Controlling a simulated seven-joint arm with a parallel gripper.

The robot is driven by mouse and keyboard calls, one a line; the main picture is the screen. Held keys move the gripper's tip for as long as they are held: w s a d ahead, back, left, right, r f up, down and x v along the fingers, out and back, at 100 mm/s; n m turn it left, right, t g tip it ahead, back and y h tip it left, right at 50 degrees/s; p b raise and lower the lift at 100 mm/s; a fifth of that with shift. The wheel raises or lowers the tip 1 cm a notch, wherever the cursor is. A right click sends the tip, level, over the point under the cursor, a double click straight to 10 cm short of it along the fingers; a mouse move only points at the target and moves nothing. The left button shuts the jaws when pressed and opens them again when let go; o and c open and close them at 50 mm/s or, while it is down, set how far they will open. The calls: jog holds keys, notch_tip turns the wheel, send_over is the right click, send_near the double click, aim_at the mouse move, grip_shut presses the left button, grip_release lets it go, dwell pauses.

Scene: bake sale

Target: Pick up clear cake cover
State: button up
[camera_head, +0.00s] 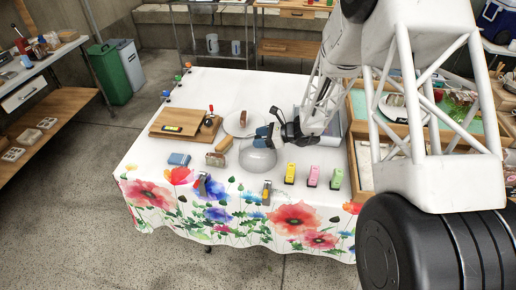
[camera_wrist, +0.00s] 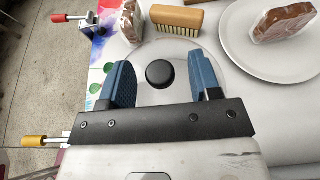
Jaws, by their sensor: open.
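The clear cake cover (camera_head: 258,160) is a see-through dome standing on the white table near its front edge. In the wrist view the cover (camera_wrist: 168,52) has a round black knob (camera_wrist: 159,74) on top. My gripper (camera_wrist: 161,78) is open, with its two blue fingers on either side of the knob, left and right of it in that view. A gap shows between each finger and the knob. In the head view my gripper (camera_head: 266,137) is right over the cover. Whether the fingertips touch the dome, I cannot tell.
A white plate (camera_head: 232,129) with a cake slice (camera_head: 243,118) is just behind the cover. A wooden brush (camera_head: 223,144) lies to the left. Yellow, pink and green items (camera_head: 313,176) stand to the right. Clamps (camera_head: 267,190) grip the table's front edge.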

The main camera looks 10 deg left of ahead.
grip_shut()
dwell(0.3)
jog(key=shift+r, duration=0.1)
notch_tip(320, 180, up, 28)
dwell(0.9)
dwell(0.5)
